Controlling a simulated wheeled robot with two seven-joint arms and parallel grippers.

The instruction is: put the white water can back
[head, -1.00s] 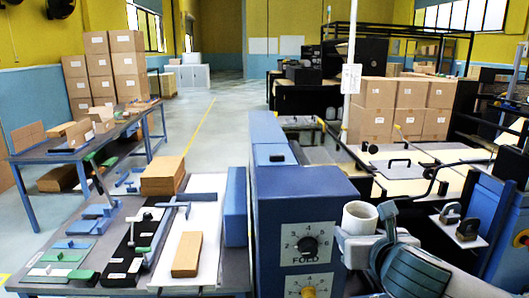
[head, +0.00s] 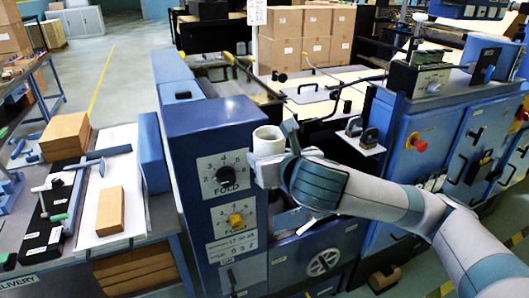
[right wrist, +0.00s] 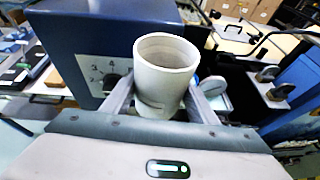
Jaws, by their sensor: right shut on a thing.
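The white water can (head: 268,139) is a plain, open-topped cylinder, held upright beside the blue machine with the FOLD dial. My right gripper (head: 272,165) is shut on it. In the right wrist view the can (right wrist: 164,75) stands between the two fingers of the gripper (right wrist: 160,105), its open top facing up and its inside looking empty. Part of its lower body is hidden by the gripper. My left gripper is not in view.
The blue machine (head: 200,130) with dials stands just left of the can. A table (head: 150,222) with a brown block (head: 110,210) and tools is at the left. A small shelf (head: 362,143) with a dark-handled stamp and a blue cabinet (head: 440,125) are at the right.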

